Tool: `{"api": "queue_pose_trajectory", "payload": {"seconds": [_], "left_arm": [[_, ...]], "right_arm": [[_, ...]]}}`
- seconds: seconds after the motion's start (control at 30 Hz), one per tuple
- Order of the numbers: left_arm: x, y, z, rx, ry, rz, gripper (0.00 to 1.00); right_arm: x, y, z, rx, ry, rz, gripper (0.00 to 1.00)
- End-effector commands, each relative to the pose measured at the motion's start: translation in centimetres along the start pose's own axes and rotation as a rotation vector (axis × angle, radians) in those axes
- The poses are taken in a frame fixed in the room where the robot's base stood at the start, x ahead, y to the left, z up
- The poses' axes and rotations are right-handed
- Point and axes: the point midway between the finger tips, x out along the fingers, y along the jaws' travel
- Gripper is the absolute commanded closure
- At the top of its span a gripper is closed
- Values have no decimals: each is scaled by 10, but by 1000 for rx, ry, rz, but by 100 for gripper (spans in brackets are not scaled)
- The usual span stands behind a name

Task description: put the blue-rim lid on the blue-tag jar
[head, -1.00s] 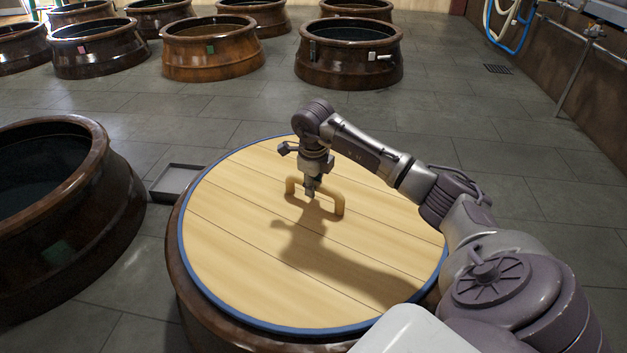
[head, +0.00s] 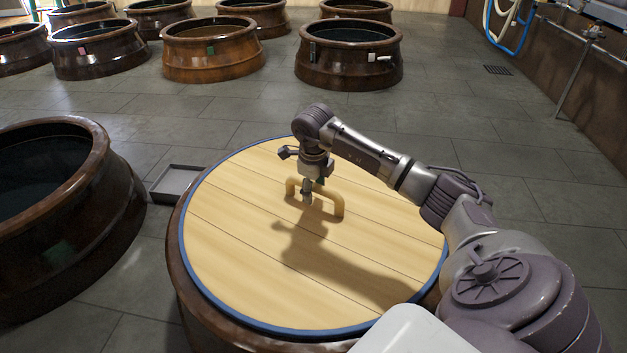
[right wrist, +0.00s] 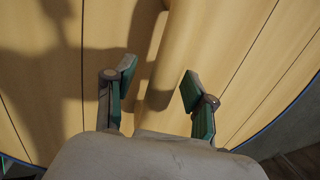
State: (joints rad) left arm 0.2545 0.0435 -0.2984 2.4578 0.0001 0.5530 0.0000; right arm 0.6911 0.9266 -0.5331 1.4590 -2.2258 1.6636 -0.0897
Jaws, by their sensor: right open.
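The blue-rim lid (head: 235,235) is a round wooden disc of planks with a blue edge and a raised wooden handle (head: 332,194). It lies over the mouth of a brown jar (head: 180,275) in front of me; no tag shows on this jar. My right gripper (head: 307,195) points down at the handle. In the right wrist view the open fingers (right wrist: 158,78) stand one on each side of the handle bar (right wrist: 180,60), with gaps. I see no blue tag on any jar. My left gripper is not in view.
Several open jars stand at the back, one with a white tag (head: 371,57). Tiled floor between is clear.

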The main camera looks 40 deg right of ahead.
Motion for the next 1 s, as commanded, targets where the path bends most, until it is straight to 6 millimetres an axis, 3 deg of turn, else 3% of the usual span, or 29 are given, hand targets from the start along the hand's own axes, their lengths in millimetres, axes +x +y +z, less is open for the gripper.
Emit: {"api": "queue_pose_trajectory", "payload": {"seconds": [0.17, 0.6, 0.8, 1.0], "left_arm": [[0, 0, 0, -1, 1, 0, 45], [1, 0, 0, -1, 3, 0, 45], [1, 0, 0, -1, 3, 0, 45], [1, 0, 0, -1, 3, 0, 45]], "right_arm": [[-18, -2, 1, 1, -7, -4, 45], [-106, -2, 1, 2, -11, -5, 45], [-122, -2, 1, 2, -9, -4, 45], [-124, -2, 1, 2, -8, -4, 45]]}}
